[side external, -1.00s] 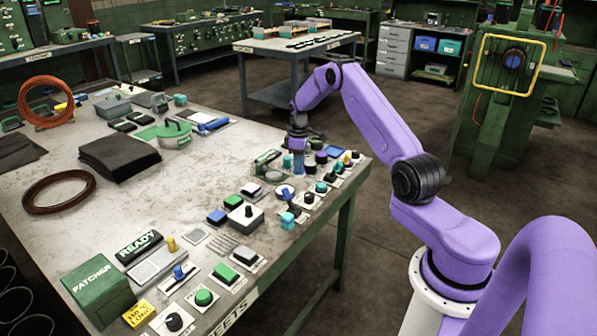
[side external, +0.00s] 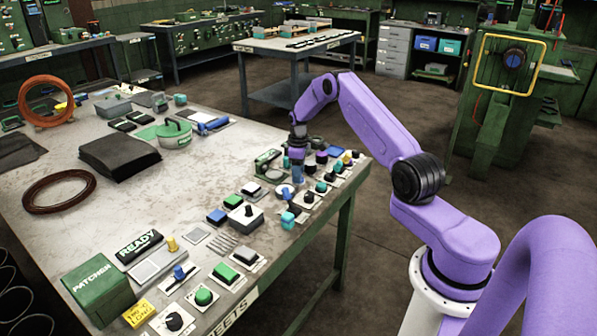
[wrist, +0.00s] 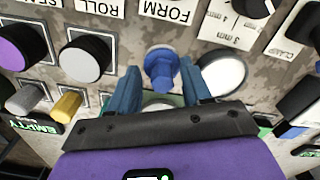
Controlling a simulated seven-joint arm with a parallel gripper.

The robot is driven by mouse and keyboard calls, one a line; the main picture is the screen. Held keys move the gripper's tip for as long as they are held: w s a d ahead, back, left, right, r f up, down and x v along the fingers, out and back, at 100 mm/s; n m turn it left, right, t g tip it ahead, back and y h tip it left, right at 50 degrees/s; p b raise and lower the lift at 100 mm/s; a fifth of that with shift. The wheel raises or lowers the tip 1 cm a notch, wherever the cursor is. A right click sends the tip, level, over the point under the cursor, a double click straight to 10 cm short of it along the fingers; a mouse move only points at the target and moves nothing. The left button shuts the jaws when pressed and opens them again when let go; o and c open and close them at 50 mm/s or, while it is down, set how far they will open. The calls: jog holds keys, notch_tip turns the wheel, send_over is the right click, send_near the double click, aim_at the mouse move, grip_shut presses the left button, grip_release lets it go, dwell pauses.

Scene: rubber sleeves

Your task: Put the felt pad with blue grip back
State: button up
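My gripper (side external: 297,175) points down over the far right part of the cluttered bench edge. In the wrist view, its blue fingers (wrist: 160,92) are spread, one on each side of a blue knob (wrist: 161,68) with a flared base, with gaps to it. I cannot tell whether this knob is the grip of the felt pad. A blue-handled item (side external: 211,124) lies at the bench's back edge, too small to identify as the pad.

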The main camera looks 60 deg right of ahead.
jog(key=shift+r, duration=0.1)
notch_tip(320, 180, up, 12)
jog(key=a+r+n, duration=0.1)
jog(key=a+r, duration=0.2)
jog(key=a, duration=0.5)
jog(key=a+r+n, duration=0.1)
jog(key=a+r, duration=0.1)
jog(key=a, duration=0.5)
jog(key=s+a+r+n, duration=0.1)
jog(key=s+a+r, duration=0.1)
jog(key=s+a, duration=0.35)
jog(key=s+a+r+n, duration=0.1)
jog(key=s+a+r, duration=0.15)
jog(key=a, duration=0.65)
jog(key=s+a+r+n, duration=0.1)
jog(key=s+a, duration=0.2)
jog(key=s, duration=0.4)
jog(key=s+a+r+n, duration=0.1)
jog(key=s+a, duration=0.3)
jog(key=s, duration=0.3)
jog(key=s+d+f+n, duration=0.1)
jog(key=s+d+n, duration=0.1)
jog(key=s, duration=1.5)
jog(key=shift+f, duration=0.3)
